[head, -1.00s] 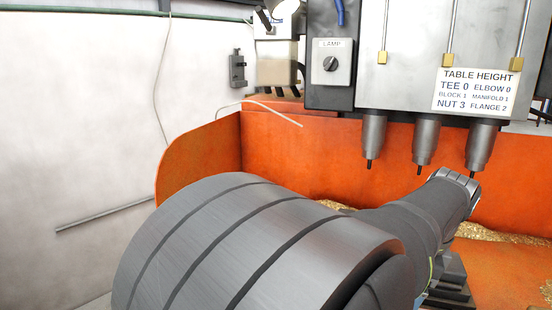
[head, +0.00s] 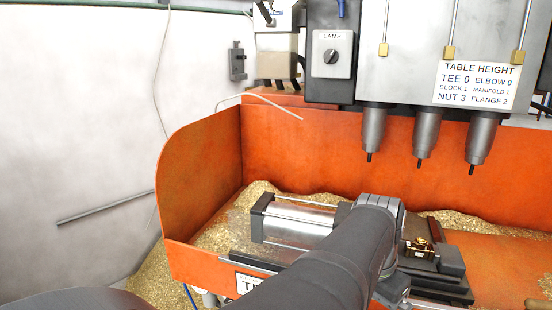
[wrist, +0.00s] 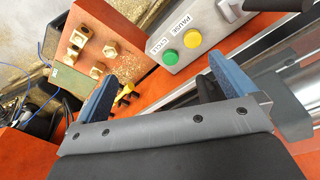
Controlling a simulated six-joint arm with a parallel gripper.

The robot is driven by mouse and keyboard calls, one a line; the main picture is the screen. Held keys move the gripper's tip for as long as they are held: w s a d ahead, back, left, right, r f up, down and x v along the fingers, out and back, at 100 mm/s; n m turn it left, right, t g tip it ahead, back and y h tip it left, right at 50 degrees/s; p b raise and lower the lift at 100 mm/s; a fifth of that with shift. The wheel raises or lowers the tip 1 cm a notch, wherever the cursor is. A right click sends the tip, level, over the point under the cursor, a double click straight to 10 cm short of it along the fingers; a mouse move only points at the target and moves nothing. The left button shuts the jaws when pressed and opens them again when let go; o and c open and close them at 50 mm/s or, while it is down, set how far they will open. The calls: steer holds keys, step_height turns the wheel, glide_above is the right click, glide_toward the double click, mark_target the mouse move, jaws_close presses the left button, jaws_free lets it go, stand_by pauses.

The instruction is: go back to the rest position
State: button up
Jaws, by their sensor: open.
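My gripper (wrist: 163,76) shows in the wrist view with its two blue-padded fingers wide apart. Nothing is held between them; an orange surface and part of a button panel show in the gap. In the head view my arm reaches from the bottom edge up over the clamp, and the gripper's fingers cannot be made out there. A small brass part (head: 420,245) sits in the dark clamp fixture (head: 452,262), just right of my arm. My arm hides part of the fixture.
Three drill spindles (head: 424,138) hang above the orange tray (head: 300,150). A clamp cylinder (head: 295,222) lies left of my arm, among brass chips (head: 215,235). In the wrist view, a button panel (wrist: 192,35) and a brown board (wrist: 82,30) with brass fittings stand close by.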

steer(key=shift+w+a+r+n+h, duration=0.1)
steer(key=shift+w+a+n+h, duration=0.15)
steer(key=shift+n, duration=0.65)
steer(key=shift+w+a+r+n+h, duration=0.2)
steer(key=shift+w+n+h, duration=0.2)
steer(key=shift+n, duration=0.5)
steer(key=shift+w+a+r+n+h, duration=0.1)
steer(key=shift+w+a+n+h, duration=0.15)
steer(key=shift+n, duration=0.65)
